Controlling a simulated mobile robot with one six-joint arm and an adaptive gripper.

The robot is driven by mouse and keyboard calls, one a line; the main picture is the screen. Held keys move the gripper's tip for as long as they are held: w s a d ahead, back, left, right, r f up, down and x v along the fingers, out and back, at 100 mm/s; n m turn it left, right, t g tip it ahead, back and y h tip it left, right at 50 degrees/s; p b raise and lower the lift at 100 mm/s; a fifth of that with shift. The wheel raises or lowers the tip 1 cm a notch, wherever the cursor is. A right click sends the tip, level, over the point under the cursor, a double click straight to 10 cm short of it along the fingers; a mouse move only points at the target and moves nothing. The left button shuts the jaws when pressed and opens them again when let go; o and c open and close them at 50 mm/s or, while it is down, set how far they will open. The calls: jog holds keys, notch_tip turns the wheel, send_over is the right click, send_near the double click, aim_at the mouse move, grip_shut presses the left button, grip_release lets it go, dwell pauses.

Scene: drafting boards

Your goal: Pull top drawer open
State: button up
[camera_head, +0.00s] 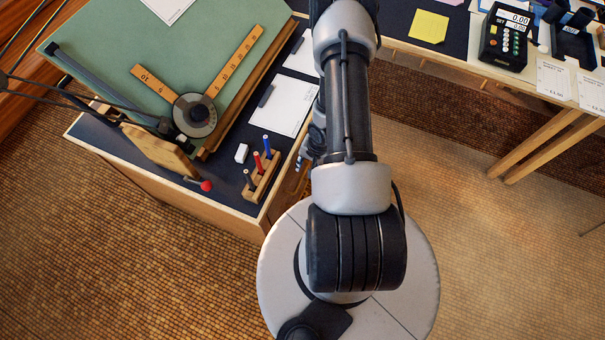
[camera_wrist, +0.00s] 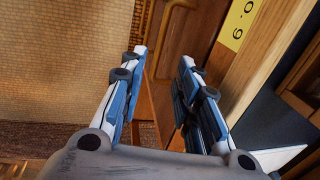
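A wooden drawer cabinet (camera_head: 235,210) stands under the drafting board at the left in the head view. Its front faces my arm and is mostly hidden, so I cannot make out the top drawer's edges there. Part of my gripper (camera_head: 312,138) shows beside the arm, close to the cabinet's front edge. In the wrist view, my gripper's fingers (camera_wrist: 163,57) are apart, with brown wood behind the gap. A light wooden panel with a yellow label (camera_wrist: 240,20) is right of the fingers.
A green drafting board (camera_head: 110,50) with a wooden rule lies on the cabinet. A pen block (camera_head: 262,177), a white eraser (camera_head: 241,153) and paper (camera_head: 285,105) are near the front edge. Another table with a display device (camera_head: 505,38) is at right. Floor between is clear.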

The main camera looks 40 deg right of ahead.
aim_at(302, 178)
jog(key=f+b, duration=0.1)
jog(key=f, duration=0.2)
jog(key=w+f+b, duration=0.1)
jog(key=f, duration=0.2)
jog(key=f+b, duration=0.1)
jog(key=f, duration=0.2)
jog(key=shift+w+a+f, duration=0.15)
jog(key=shift+w+a, duration=0.15)
jog(key=shift+a, duration=0.05)
jog(key=shift+c, duration=0.2)
grip_shut()
